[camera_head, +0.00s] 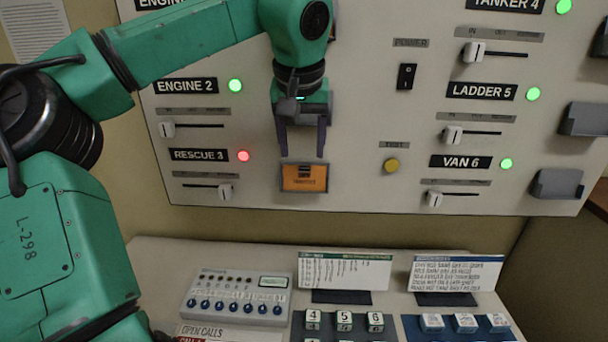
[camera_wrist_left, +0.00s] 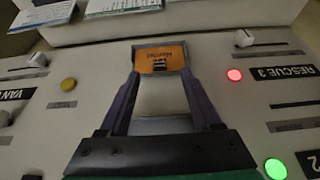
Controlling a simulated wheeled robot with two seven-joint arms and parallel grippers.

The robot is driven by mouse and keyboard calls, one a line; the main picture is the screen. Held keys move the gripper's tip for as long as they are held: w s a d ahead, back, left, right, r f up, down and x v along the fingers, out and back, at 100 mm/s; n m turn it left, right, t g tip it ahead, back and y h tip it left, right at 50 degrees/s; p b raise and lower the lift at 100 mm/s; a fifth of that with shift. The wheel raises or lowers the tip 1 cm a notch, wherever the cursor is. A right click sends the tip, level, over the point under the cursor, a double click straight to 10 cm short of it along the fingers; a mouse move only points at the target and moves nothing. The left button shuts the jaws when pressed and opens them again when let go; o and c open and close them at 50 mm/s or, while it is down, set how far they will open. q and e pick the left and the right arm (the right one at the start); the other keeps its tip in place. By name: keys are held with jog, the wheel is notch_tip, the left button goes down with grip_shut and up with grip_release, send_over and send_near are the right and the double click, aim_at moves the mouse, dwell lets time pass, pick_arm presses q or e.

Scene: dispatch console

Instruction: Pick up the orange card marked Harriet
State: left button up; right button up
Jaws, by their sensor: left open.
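The orange card marked Harriet (camera_head: 304,184) sits low on the upright console panel, to the right of the RESCUE 3 row. In the left wrist view the card (camera_wrist_left: 160,57) lies at the far end between the fingertips, with dark print on it. My left gripper (camera_head: 304,155) points down at the panel just above the card, its two fingers apart. The left wrist view shows the fingers (camera_wrist_left: 161,75) on either side of the card's near part; I cannot tell whether they touch it. My right gripper is not in view.
The panel (camera_head: 360,130) carries sliders, lights and a yellow button (camera_head: 391,166) right of the card. Grey holders (camera_head: 557,184) stick out at its right edge. Below, a sloping desk holds a grey box with blue knobs (camera_head: 237,297), two propped cards and key blocks.

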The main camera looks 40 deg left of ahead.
aim_at(304, 169)
pick_arm(q)
jog(key=x, duration=0.2)
jog(key=p+x, duration=0.1)
jog(key=x, duration=0.2)
jog(key=shift+w+a+f+p, duration=0.15)
jog(key=shift+w+f+p, duration=0.15)
jog(key=shift+w, duration=0.1)
jog(key=shift+f, duration=0.1)
jog(key=shift+c, duration=1.2)
grip_shut()
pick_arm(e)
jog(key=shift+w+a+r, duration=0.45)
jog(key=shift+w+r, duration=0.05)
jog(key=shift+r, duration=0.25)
